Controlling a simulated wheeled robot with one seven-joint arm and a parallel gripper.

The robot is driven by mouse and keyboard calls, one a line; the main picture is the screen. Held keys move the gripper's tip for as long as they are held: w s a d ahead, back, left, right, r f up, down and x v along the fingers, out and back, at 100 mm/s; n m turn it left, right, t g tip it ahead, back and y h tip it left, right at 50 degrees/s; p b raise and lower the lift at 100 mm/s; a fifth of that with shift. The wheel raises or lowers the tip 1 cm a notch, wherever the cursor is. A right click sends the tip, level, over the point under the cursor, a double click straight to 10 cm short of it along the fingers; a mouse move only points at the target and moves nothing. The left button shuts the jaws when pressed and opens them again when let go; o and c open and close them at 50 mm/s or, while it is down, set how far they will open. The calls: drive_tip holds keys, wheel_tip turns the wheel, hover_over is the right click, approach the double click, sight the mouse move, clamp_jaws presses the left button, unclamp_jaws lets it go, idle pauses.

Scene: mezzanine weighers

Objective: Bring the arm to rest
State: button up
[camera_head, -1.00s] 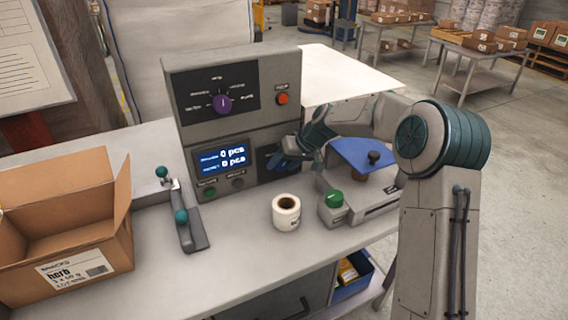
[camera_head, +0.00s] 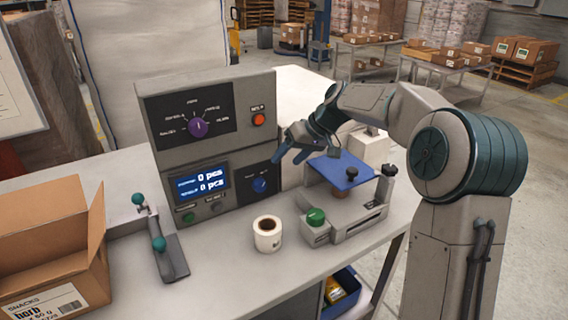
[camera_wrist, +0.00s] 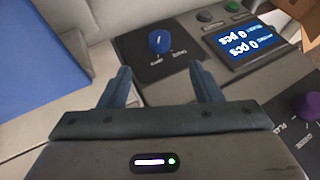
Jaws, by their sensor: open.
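My gripper (camera_head: 290,152) is open and empty in the air, in front of the right side of the grey control box (camera_head: 215,135). In the wrist view its two blue fingers (camera_wrist: 165,85) stand apart with nothing between them. Beyond them the blue knob (camera_wrist: 160,40) shows on its dark panel, apart from the fingers. In the head view the blue knob (camera_head: 261,185) sits just below and left of the fingers. My arm is bent, reaching over from the right.
A device with a blue plate (camera_head: 340,169) and green button (camera_head: 316,216) stands below my gripper. A label roll (camera_head: 267,234), a lever with teal balls (camera_head: 165,255) and an open carton (camera_head: 60,235) are on the bench. The display (camera_head: 203,184) reads 0 pcs twice.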

idle(0.3)
drive_tip(key=s+d+m+h, duration=0.1)
drive_tip(key=s+d, duration=0.3)
drive_tip(key=s, duration=0.6)
drive_tip(key=s+d+m+h+p, duration=0.1)
drive_tip(key=s+d+h, duration=0.3)
drive_tip(key=s, duration=0.5)
drive_tip(key=shift+s+d+r+m+t+h, duration=0.3)
drive_tip(key=shift+s+d+m, duration=0.1)
drive_tip(key=shift+m, duration=0.3)
drive_tip(key=s+d+f+m, duration=0.1)
drive_tip(key=s+d, duration=0.1)
drive_tip(key=s, duration=0.2)
drive_tip(key=s+d+f+h, duration=0.1)
drive_tip(key=s+d, duration=0.1)
drive_tip(key=s, duration=0.3)
drive_tip(key=s+d+f+m+p, duration=0.1)
drive_tip(key=s, duration=0.3)
drive_tip(key=shift+s+d+f+m, duration=0.1)
drive_tip(key=shift+s+d+m, duration=0.05)
drive_tip(key=shift+d+m, duration=0.2)
drive_tip(key=shift+c, duration=0.9)
drive_tip(key=shift+s+d+f, duration=0.15)
drive_tip(key=c, duration=0.3)
drive_tip(key=shift+d, duration=0.15)
